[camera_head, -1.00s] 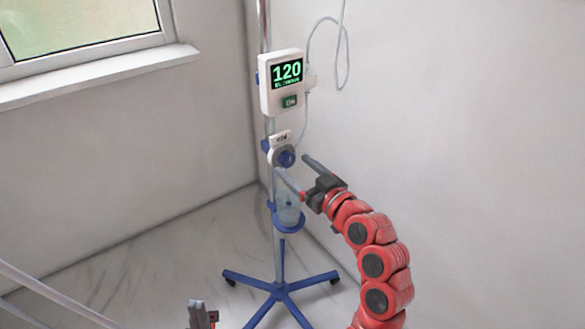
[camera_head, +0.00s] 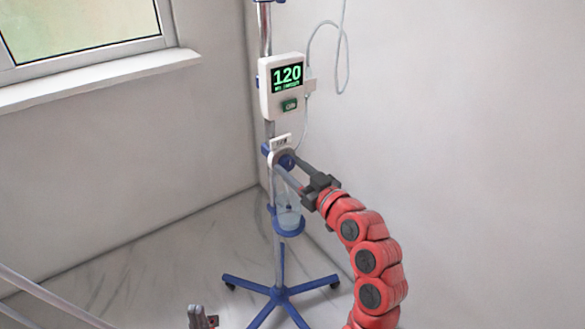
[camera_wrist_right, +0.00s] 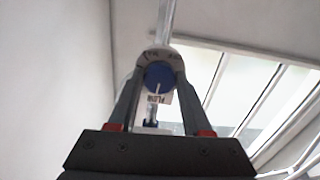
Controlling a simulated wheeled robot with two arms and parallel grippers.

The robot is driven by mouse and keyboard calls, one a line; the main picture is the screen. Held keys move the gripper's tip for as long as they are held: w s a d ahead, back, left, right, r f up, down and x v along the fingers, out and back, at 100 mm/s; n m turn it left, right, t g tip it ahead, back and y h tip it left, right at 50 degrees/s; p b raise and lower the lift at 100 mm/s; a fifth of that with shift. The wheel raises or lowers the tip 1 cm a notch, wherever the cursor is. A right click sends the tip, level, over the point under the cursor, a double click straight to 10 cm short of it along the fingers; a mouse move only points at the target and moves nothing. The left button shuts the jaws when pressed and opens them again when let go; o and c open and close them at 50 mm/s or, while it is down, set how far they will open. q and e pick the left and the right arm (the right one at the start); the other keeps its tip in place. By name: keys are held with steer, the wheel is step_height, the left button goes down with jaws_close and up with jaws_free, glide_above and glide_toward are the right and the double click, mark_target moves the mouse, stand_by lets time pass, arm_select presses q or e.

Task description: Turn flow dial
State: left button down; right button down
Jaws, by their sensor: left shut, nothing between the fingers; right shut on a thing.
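The flow dial is a round blue knob (camera_head: 287,161) on a white and grey plate clamped to the stand's pole. My right gripper (camera_head: 285,161) reaches it from the lower right, with its fingers on either side of the knob. In the right wrist view the blue knob (camera_wrist_right: 159,76), with a pale pointer line, sits between the two fingertips (camera_wrist_right: 158,74), and the gripper is shut on it. A scale with small marks curves above the knob. My left gripper (camera_head: 200,317) is low at the bottom edge, shut, empty and far from the dial.
Above the dial a white pump box (camera_head: 264,92) shows a green "120" and a green switch (camera_head: 289,105). A clear container (camera_head: 288,216) hangs below in a blue ring. The stand's blue base (camera_head: 279,291) spreads on the marble floor. A tube (camera_head: 345,70) loops near the right wall.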

steer(key=shift+r+m+p, duration=0.15)
steer(key=shift+m+p, duration=0.35)
steer(key=shift+m, duration=0.6)
steer(key=shift+c, duration=1.7)
jaws_free()
steer(key=shift+s, duration=0.1)
